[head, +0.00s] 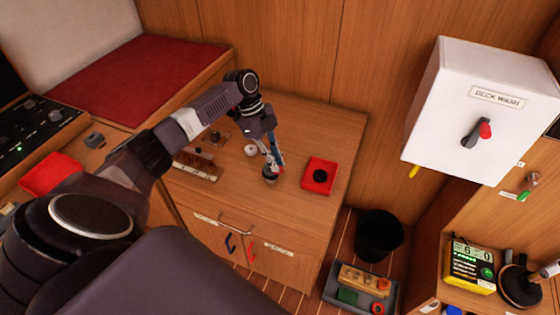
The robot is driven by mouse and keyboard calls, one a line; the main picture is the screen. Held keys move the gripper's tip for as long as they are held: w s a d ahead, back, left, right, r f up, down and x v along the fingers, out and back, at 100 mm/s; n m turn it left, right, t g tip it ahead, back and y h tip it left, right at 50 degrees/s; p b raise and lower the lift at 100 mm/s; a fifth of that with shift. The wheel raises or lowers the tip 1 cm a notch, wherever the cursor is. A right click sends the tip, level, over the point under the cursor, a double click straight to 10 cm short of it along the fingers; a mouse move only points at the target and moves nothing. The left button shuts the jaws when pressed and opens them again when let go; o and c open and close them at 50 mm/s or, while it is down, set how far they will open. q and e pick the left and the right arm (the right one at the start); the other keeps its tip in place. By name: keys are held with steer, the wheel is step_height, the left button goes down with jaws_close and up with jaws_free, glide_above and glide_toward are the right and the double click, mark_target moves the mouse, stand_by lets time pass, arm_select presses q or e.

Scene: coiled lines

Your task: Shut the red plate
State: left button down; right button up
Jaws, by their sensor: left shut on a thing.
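A square red plate or shallow tray (331,163) lies on the wooden cabinet top (330,122), with a dark round piece (320,176) in its middle. I cannot tell whether it has a lid or hinge. Another red tray-like piece (52,174) is at the far left. My left gripper (271,163) points down over the cabinet top, left of the square red plate and apart from it. Its fingers are shut on a small grey round thing (270,175) at or just above the surface. My right gripper is not in view.
A white box marked DECK WASH (468,120) with a red-tipped switch (479,132) hangs at right. A black bin (379,235) and a grey tray (330,291) are right of the cabinet. A wooden rack (198,167) and a white ring (251,150) lie near my gripper.

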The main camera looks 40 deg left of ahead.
arm_select(q)
steer(key=m+b, duration=0.1)
steer(key=a+m+g+b, duration=0.1)
steer(key=m, duration=0.1)
steer(key=shift+s+f, duration=0.15)
steer(key=shift+s, duration=0.2)
steer(key=shift+s+a+m+g+b, duration=0.1)
steer(key=shift+a+m+g+b, duration=0.2)
steer(key=shift+m, duration=0.25)
steer(key=shift+s+a+m+g+b, duration=0.1)
steer(key=shift+a+m+g+b, duration=0.1)
steer(key=shift+m+b, duration=0.25)
steer(key=shift+s+m, duration=0.1)
steer(key=shift+m, duration=0.3)
steer(key=c, duration=1.9)
jaws_free()
steer(key=shift+a, duration=0.1)
steer(key=shift+c, duration=0.2)
steer(key=shift+r, duration=0.25)
steer(key=v, duration=1.1)
steer(key=shift+w+r, duration=0.2)
steer(key=shift+r, duration=0.25)
steer(key=shift+y, duration=0.3)
